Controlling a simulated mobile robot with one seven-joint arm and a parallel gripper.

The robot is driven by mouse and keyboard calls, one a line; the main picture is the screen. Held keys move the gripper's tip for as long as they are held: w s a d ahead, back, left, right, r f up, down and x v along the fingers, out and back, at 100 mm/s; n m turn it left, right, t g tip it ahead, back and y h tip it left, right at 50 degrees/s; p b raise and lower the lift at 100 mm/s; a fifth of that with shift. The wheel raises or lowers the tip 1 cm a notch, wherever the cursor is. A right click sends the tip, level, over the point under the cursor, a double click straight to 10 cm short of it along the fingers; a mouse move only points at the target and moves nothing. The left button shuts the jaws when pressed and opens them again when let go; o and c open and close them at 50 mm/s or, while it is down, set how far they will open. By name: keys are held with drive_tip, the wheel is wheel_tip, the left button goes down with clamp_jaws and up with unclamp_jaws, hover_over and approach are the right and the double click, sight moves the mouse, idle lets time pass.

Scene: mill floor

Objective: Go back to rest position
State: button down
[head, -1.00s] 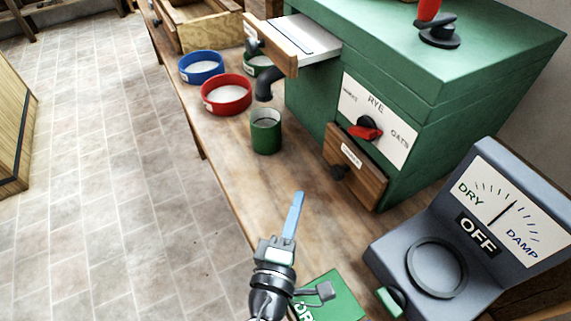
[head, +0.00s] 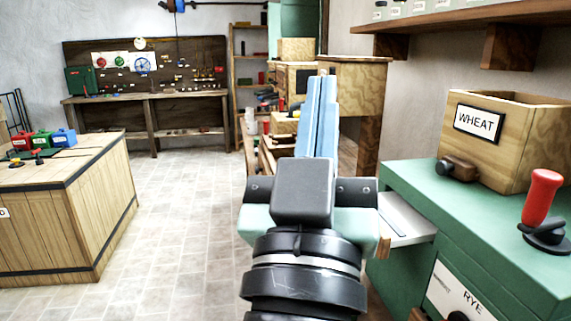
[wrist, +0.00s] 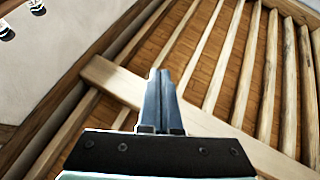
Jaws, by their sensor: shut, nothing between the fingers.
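My gripper (head: 322,82) is raised in front of the head camera, its two blue fingers pressed together and pointing up and away. It is empty. In the wrist view my gripper (wrist: 160,75) also shows its fingers closed together. Beyond the fingertips in that view are wooden slats and a crossbeam (wrist: 120,82), apparently overhead. My arm hides part of the bench behind it.
A green machine (head: 500,235) with a wooden WHEAT box (head: 510,155) and a red-handled lever (head: 541,198) stands at the right, under a shelf (head: 460,30). A wooden crate (head: 60,210) stands at the left. The tiled floor (head: 180,210) between is clear. A workbench (head: 150,100) stands at the back.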

drive_tip(key=s+a+r+n+t+y+p, duration=0.1)
drive_tip(key=s+a+r+t+y+p, duration=0.15)
drive_tip(key=s+r+y, duration=0.5)
wheel_tip(320, 180, up, 17)
drive_tip(key=w+h+p, duration=0.2)
drive_tip(key=h+p, duration=0.1)
drive_tip(key=p, duration=1.2)
drive_tip(key=shift+a, duration=0.25)
